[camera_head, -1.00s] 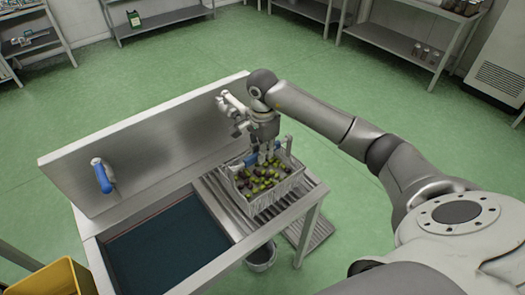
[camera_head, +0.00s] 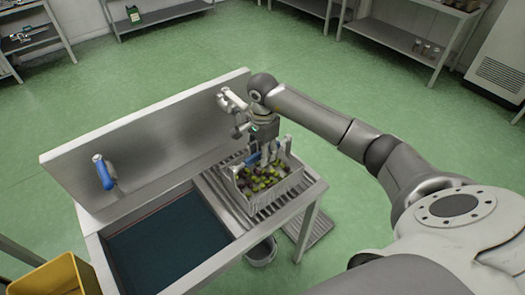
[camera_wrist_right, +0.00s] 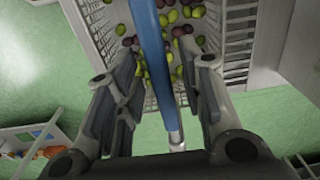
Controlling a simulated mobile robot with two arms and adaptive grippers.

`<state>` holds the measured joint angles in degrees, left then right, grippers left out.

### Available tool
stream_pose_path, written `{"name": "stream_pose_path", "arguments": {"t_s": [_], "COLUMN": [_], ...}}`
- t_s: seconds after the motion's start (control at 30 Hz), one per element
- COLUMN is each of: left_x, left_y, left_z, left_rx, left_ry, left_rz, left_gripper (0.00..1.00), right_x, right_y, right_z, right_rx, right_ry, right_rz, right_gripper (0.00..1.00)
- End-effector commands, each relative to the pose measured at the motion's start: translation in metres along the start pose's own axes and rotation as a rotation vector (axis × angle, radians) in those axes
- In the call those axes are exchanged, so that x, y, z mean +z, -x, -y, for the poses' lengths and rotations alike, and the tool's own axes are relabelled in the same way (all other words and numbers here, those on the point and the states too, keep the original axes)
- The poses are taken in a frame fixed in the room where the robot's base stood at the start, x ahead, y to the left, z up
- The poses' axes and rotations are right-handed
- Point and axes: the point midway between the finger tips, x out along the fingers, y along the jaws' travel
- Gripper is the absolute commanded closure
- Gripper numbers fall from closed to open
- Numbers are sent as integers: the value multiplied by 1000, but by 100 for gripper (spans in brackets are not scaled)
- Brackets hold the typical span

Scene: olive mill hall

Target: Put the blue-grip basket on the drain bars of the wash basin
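The white wire basket (camera_head: 275,196) holds green and dark olives and stands upright on the drain bars (camera_head: 219,194) of the metal wash basin (camera_head: 245,243). Its blue grip (camera_head: 252,159) spans the top, partly hidden by my right gripper (camera_head: 268,157) in the head view. In the right wrist view the blue grip (camera_wrist_right: 151,50) runs between the two fingers of the right gripper (camera_wrist_right: 165,68). A gap shows on both sides, so the gripper is open around the grip. My left gripper is not in view.
The basin's dark sunken part (camera_head: 165,245) lies left of the bars. A tap with a blue handle (camera_head: 105,173) is on the backsplash (camera_head: 160,140). A bucket (camera_head: 262,252) stands underneath, and a yellow crate (camera_head: 58,280) is at lower left. Green floor is free behind.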

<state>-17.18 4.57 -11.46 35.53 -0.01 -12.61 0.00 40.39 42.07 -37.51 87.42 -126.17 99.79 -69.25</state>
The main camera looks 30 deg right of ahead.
Motion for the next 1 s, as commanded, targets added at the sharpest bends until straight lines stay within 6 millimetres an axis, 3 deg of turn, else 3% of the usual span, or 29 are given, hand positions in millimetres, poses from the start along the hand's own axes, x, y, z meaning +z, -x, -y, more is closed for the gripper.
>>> {"name": "stream_pose_path", "arguments": {"t_s": [0.17, 0.23, 0.7, 1.0], "left_x": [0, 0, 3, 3], "left_y": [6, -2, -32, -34], "left_z": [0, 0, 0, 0], "left_rx": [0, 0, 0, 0], "left_ry": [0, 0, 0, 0], "left_rz": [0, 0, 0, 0], "left_gripper": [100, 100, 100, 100], "right_x": [0, 0, 0, 0], "right_y": [6, 12, 101, 122], "right_z": [0, 2, 1, 0], "right_rx": [0, -5, -4, 0], "right_ry": [0, 0, 1, -1], "right_rz": [1, -1, -1, 0], "right_gripper": [64, 64, 64, 64]}}
